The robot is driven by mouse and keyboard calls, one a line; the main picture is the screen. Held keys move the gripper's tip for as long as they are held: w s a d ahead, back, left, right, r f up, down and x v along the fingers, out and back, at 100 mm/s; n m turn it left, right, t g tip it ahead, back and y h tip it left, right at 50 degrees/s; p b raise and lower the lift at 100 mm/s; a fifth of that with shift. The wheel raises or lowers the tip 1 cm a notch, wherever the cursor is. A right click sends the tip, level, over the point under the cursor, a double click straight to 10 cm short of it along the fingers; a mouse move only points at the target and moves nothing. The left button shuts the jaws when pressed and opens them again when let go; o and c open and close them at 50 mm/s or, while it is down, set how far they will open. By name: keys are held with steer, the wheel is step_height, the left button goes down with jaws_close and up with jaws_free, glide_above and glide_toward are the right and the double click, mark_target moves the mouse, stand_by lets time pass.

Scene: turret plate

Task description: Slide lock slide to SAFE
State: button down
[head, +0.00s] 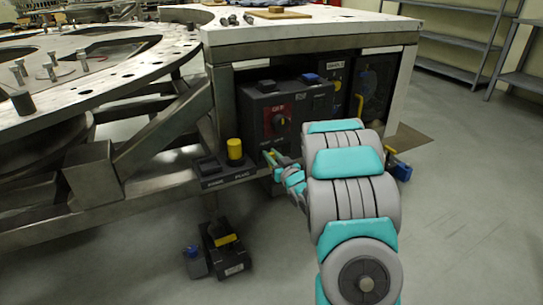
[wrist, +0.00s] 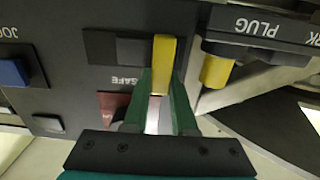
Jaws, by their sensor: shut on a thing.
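In the wrist view, the lock slide shows as a yellow tab (wrist: 164,52) at the right end of a dark track (wrist: 115,48) on the dark control panel. The word SAFE is printed below the track, left of the tab. My gripper (wrist: 161,84) is shut on the yellow tab, with its green fingers on either side of it. In the head view, my gripper (head: 272,158) is at the lower front of the control box (head: 303,100). My arm and fingers hide the tab there.
A yellow plug (head: 235,150) stands in a bracket labelled PLUG, close beside my gripper; it also shows in the wrist view (wrist: 216,70). A red plate with a knob (head: 279,121) and a blue button (wrist: 12,72) are on the box. Open floor lies right.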

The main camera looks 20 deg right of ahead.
steer(key=shift+d, duration=0.1)
steer(key=d, duration=0.4)
steer(key=shift+d+p, duration=0.1)
steer(key=shift+p, duration=0.2)
steer(key=c, duration=0.7)
jaws_free()
steer(key=shift+d, duration=0.15)
steer(key=s, duration=0.7)
steer(key=shift+s+b, duration=0.35)
